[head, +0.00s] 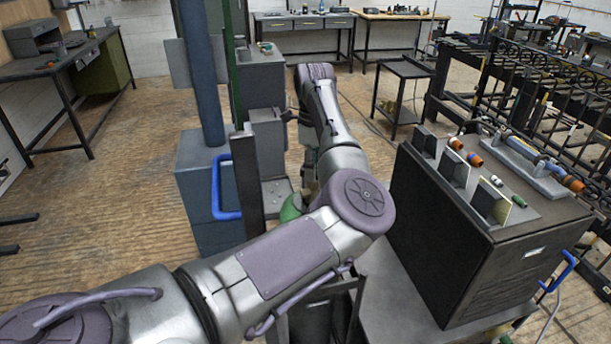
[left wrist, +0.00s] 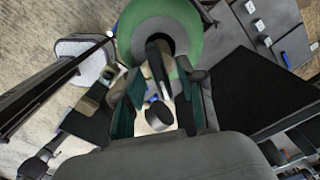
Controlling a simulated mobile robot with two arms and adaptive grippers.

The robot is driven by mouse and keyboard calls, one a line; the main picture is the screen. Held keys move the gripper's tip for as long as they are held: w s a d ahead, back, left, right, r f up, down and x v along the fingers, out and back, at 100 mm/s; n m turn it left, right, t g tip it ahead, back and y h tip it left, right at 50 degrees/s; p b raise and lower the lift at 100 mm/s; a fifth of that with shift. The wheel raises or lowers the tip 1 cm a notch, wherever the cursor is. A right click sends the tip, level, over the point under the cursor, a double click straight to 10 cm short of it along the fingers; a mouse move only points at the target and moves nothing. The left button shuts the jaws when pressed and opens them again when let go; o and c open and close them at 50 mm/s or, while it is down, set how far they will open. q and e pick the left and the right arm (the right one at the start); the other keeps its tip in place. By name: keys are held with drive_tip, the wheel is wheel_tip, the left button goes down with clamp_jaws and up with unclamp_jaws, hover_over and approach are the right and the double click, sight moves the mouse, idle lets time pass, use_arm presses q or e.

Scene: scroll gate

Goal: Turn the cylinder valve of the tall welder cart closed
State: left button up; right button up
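A green rounded cylinder top (head: 291,207) shows in the head view, mostly hidden behind my left arm. In the left wrist view the green cylinder shoulder (left wrist: 203,45) surrounds a dark centre. A dark valve part (left wrist: 158,66) rises there between my fingers. My left gripper (left wrist: 163,90) is open, with one finger on each side of this part; I cannot tell whether either touches it. In the head view the fingers are hidden behind my arm. A tall blue column on a blue box (head: 205,185) with a blue handle stands left of the cylinder. My right gripper is not in view.
A large dark cabinet (head: 440,245) with plates and torch-like parts on top stands close to the right of my arm. Workbenches (head: 75,75) stand at the left and back. A metal rack (head: 530,90) fills the right back. Wooden floor (head: 120,190) at left is clear.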

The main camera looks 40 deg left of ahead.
use_arm(q)
drive_tip(key=shift+f, duration=0.35)
drive_tip(key=shift+c, duration=0.4)
clamp_jaws()
